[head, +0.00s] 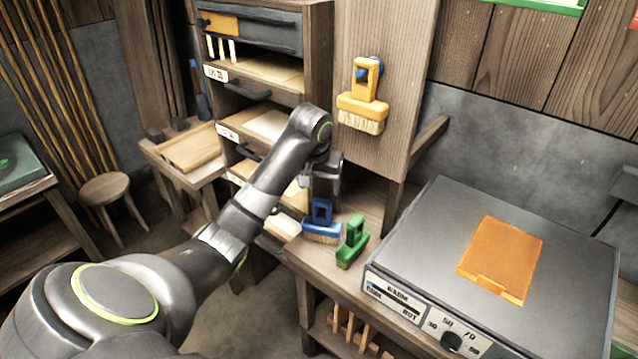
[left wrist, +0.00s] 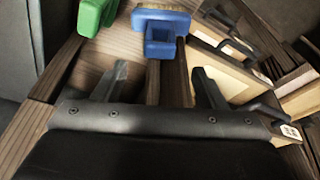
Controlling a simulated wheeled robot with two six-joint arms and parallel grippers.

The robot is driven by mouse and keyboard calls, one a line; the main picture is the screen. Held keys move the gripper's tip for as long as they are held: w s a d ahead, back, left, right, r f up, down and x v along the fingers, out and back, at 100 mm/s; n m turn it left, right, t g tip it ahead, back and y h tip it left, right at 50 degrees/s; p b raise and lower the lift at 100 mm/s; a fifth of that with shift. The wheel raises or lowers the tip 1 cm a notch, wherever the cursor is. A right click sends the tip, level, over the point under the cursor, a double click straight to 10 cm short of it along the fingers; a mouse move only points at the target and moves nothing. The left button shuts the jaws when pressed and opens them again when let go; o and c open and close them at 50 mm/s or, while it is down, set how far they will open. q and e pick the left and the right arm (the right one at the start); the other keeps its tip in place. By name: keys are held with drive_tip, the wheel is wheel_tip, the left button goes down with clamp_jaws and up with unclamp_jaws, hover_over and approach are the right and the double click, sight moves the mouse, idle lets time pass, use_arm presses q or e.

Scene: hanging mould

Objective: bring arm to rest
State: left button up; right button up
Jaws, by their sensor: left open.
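My left arm reaches from the lower left across the head view. Its gripper (head: 308,182) is partly hidden behind the wrist, above the left end of the wooden bench. In the left wrist view the left gripper (left wrist: 160,85) has its two fingers apart with nothing between them. A blue brush (head: 321,222) stands on the bench just beyond the gripper, apart from it; it also shows in the left wrist view (left wrist: 160,28). A green brush (head: 353,242) is right of the blue one. My right gripper is not in view.
A yellow brush (head: 362,97) hangs on the wooden panel. A grey warming box (head: 420,245) with an orange sheet (head: 502,258) stands at right. A cabinet with open drawers (head: 262,72) is behind my arm. A stool (head: 106,190) stands at left, with clear floor near it.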

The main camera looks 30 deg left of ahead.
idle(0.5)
use_arm(q)
drive_tip(key=s+d+f+m, duration=0.2)
drive_tip(key=s+d+f, duration=0.2)
drive_tip(key=s+f, duration=1.05)
drive_tip(key=s+d+m, duration=0.1)
drive_tip(key=s+d, duration=0.2)
drive_tip(key=s, duration=1.8)
wheel_tip(320, 180, down, 25)
drive_tip(key=a, duration=0.2)
drive_tip(key=s+d+f+g, duration=0.1)
drive_tip(key=s+f, duration=1.4)
drive_tip(key=f, duration=0.1)
drive_tip(key=shift+d+g, duration=0.3)
drive_tip(key=shift+g, duration=0.1)
